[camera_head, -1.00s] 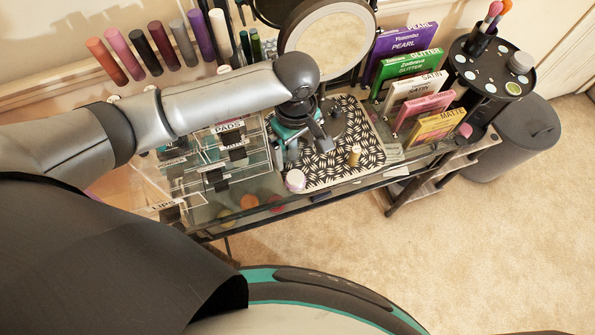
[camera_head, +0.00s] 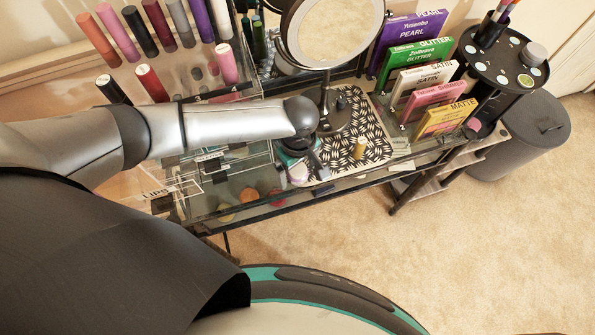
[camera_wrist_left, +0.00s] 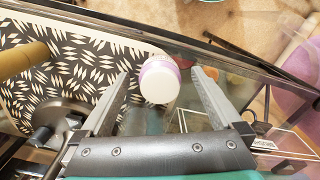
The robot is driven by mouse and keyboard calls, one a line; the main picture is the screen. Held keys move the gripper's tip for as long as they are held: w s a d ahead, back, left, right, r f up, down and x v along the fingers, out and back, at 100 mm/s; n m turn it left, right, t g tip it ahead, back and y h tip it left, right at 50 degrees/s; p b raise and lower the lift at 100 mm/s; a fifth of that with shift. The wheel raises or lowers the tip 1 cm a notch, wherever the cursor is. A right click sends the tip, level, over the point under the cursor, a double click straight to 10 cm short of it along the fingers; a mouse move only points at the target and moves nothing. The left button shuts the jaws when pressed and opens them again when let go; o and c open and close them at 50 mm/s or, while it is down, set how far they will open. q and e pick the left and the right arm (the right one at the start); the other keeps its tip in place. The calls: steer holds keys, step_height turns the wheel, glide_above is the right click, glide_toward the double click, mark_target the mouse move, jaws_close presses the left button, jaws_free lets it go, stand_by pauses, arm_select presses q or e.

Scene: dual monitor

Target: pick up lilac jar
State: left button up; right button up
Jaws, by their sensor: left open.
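The lilac jar (camera_head: 298,175), with a white top, stands near the front edge of the glass tabletop, by the left corner of the patterned mat. In the left wrist view the jar (camera_wrist_left: 158,82) shows between the two finger lines of my left gripper (camera_wrist_left: 160,73), near the tips. In the head view my left gripper (camera_head: 301,168) is at the jar and partly hides it. The gripper is open, with gaps on both sides of the jar. I see no contact. My right gripper is not in view.
Clear drawers (camera_head: 185,187) stand to the left. Colored palettes (camera_head: 447,117) stand to the right. The table's front edge is close to the jar.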

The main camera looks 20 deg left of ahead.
arm_select(q)
steer(key=c, duration=1.5)
steer(key=shift+o, duration=0.2)
steer(key=shift+r, duration=0.2)
